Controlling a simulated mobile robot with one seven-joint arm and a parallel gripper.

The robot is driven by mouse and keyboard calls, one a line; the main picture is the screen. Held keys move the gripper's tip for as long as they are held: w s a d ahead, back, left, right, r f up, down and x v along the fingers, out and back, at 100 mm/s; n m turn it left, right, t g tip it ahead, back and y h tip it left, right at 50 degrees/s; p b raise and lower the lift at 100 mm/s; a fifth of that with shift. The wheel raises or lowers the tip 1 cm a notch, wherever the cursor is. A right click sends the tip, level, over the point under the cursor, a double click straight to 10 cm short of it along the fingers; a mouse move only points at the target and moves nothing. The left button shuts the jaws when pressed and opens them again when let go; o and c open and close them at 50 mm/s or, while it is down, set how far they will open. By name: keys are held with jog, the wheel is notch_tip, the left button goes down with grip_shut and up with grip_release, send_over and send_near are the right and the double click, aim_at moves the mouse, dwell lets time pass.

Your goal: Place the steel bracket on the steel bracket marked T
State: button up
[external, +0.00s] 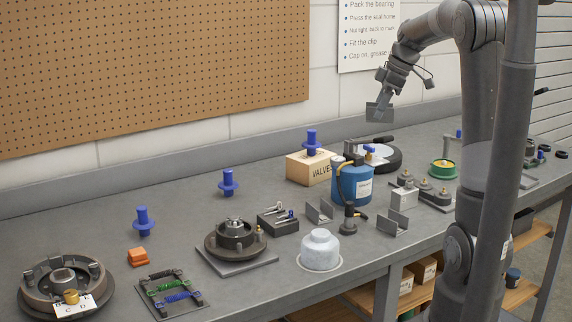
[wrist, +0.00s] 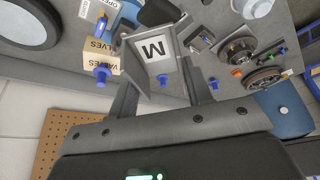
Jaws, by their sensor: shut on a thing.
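My gripper (external: 383,92) is raised high above the back of the bench, in front of the wall. It is shut on a grey steel bracket (external: 379,112). In the wrist view my gripper (wrist: 160,76) has its two fingers at the sides of this bracket (wrist: 170,84), which bears a white label with the letter M. Two more angled steel brackets stand apart on the bench: one (external: 320,212) behind the white domed jar, the other (external: 392,223) to its right, nearer the front edge. No letter is readable on either, so I cannot tell which is marked T.
A blue can (external: 353,187), a VALVES box (external: 308,170) and a small black-based tool (external: 349,222) stand around the brackets. The white domed jar (external: 320,250) is in front. Round hub assemblies (external: 234,242) lie left. The air around my gripper is clear.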

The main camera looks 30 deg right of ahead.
jog(key=s+d+n+g+y, duration=0.1)
jog(key=s+d+n, duration=0.25)
jog(key=s, duration=0.65)
jog(key=s+d+n+g, duration=0.2)
jog(key=s+n, duration=0.2)
jog(key=s, duration=0.6)
send_near(387, 221)
jog(key=a, duration=0.2)
jog(key=shift+d+f, duration=0.15)
jog(key=shift+f, duration=0.9)
jog(key=shift+d+f, duration=0.15)
jog(key=shift+f, duration=0.9)
jog(key=shift+f, duration=0.15)
jog(key=o, duration=1.2)
